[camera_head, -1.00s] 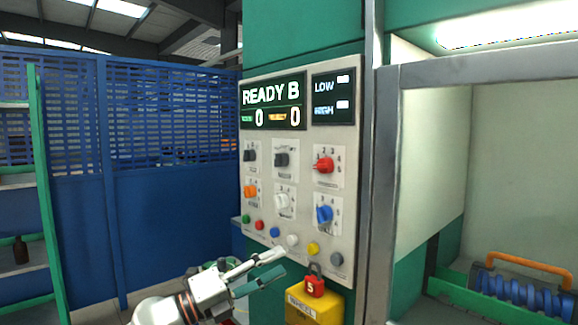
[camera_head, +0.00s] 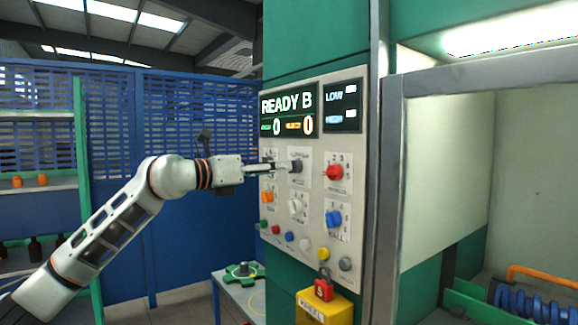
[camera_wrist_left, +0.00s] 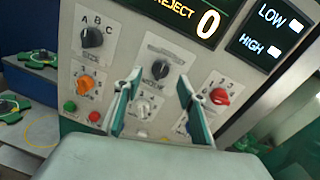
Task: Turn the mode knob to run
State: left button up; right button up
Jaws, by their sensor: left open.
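The control panel (camera_head: 350,245) carries several knobs on white label plates. A black knob (camera_head: 296,166) is in the middle of the upper row and also shows in the left wrist view (camera_wrist_left: 160,69); its lettering is too small to read. I cannot tell which knob is the mode knob. My left gripper (camera_head: 277,168) is at the panel by this black knob. In the left wrist view its open fingers (camera_wrist_left: 158,86) point toward it, with the knob showing between and beyond the tips. Contact cannot be told. My right gripper is not in view.
Nearby knobs are another black one (camera_wrist_left: 91,38), red (camera_head: 334,172), orange (camera_head: 267,197), white (camera_head: 295,206) and blue (camera_head: 333,218). Buttons line the panel's lower edge. A yellow box (camera_head: 322,308) with a red padlock (camera_head: 323,290) projects below.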

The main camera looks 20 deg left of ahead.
aim_at(294, 167)
pick_arm(q)
jog(key=x, duration=0.4)
jog(key=shift+w+d+p, duration=0.25)
jog(key=shift+w+p, duration=0.05)
jog(key=shift+p, duration=0.1)
jog(key=c, duration=1.1)
